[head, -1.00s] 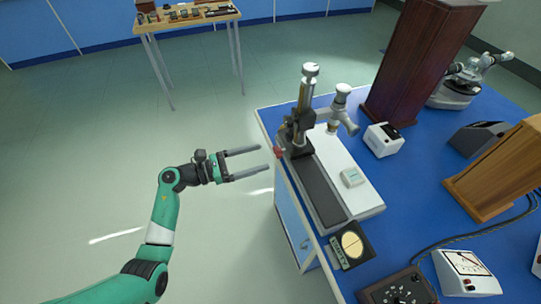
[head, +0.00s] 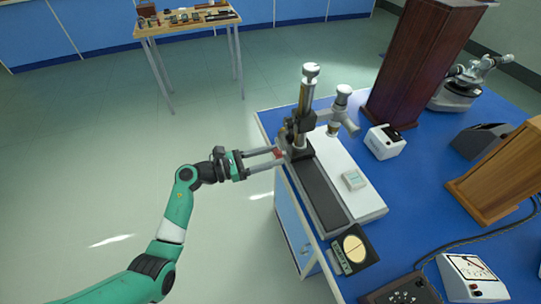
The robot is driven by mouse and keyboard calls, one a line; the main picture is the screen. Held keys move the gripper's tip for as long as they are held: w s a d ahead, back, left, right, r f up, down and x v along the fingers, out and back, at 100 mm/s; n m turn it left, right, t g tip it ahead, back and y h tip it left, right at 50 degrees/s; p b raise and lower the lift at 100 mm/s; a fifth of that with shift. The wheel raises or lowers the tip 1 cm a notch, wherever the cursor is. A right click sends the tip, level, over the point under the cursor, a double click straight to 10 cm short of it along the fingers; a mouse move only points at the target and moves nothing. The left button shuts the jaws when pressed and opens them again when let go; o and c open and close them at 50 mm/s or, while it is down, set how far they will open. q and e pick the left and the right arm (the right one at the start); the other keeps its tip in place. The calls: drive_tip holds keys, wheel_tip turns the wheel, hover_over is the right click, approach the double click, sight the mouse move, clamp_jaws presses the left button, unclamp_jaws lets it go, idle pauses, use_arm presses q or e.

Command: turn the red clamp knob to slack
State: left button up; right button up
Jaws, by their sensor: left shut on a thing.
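The red clamp knob (head: 279,153) is on the left side of the upright instrument (head: 303,110) at the left edge of the blue bench. My left gripper (head: 279,155) reaches it from the left, with one finger on its far side and one on its near side. The gripper is shut on the knob. The fingers partly hide the knob, and its turn angle is too small to read. My right gripper is not in view.
The blue bench (head: 408,150) carries a white box (head: 384,140), a tall dark wooden case (head: 420,60), a light wooden case (head: 500,175) and meters at the front right. Open floor lies left of the bench. A small table (head: 190,22) stands at the back.

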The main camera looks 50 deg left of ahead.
use_arm(q)
clamp_jaws()
drive_tip(key=n+p, duration=1.1)
drive_tip(key=n, duration=0.7)
drive_tip(key=shift+p, duration=0.3)
idle(0.3)
drive_tip(key=o, duration=1.2)
unclamp_jaws()
